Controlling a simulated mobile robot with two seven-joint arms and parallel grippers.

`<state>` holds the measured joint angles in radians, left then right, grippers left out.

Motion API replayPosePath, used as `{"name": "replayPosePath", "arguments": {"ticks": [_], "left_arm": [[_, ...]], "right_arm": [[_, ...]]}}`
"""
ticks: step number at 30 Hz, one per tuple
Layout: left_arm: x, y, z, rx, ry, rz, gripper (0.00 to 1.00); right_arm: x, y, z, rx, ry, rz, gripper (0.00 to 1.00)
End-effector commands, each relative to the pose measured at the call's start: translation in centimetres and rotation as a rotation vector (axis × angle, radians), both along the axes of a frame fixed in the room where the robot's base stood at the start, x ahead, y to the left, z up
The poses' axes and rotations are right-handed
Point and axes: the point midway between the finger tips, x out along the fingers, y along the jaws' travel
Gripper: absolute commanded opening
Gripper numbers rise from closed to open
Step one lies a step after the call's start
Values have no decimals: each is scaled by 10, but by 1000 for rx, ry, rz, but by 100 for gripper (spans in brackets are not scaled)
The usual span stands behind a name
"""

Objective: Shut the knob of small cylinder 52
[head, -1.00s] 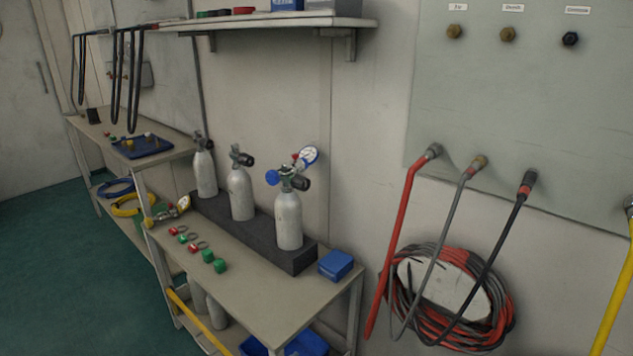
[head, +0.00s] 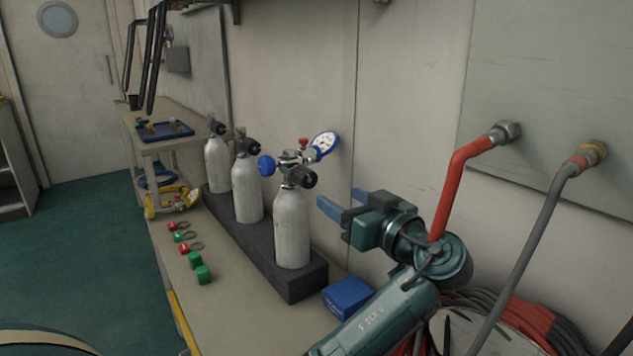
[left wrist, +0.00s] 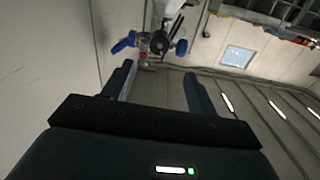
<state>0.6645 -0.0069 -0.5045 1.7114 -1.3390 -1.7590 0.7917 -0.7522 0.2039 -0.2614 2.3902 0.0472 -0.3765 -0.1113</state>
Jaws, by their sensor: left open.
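Three small grey cylinders stand upright in a dark block (head: 306,284) on the bench. No number is readable on them, so I cannot tell which is 52. The nearest cylinder (head: 291,232) has a black knob (head: 303,177), a blue knob (head: 266,165) and a blue-rimmed gauge (head: 324,144) on its valve. The middle cylinder (head: 247,190) and far cylinder (head: 217,163) have black knobs too. My left gripper (head: 337,198) is open and empty, just right of the nearest valve and apart from it. In the left wrist view that valve (left wrist: 158,43) lies ahead between the fingers. My right gripper is out of view.
A blue box (head: 348,297) sits on the bench right of the block. Small green and red fittings (head: 196,260) lie left of it. A red hose (head: 456,185) and a grey hose (head: 535,240) hang from the wall panel beside my arm.

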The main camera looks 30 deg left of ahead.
Motion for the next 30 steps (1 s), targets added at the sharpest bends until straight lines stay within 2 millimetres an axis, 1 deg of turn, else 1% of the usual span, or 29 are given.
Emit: {"name": "replayPosePath", "arguments": {"ticks": [1, 9, 15, 21, 29, 30], "left_arm": [[4, 10, 1, 3, 0, 4, 58], [28, 62, 0, 5, 2, 3, 58], [41, 90, 0, 4, 4, 0, 58], [47, 101, 0, 2, 4, -2, 58], [47, 102, 0, 1, 5, -3, 58], [47, 102, 0, 1, 4, -3, 56]], "right_arm": [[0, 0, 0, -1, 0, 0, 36], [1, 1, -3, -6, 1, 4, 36], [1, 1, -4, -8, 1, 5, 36], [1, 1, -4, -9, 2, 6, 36], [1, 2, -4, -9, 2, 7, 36], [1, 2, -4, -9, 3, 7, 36]]}}
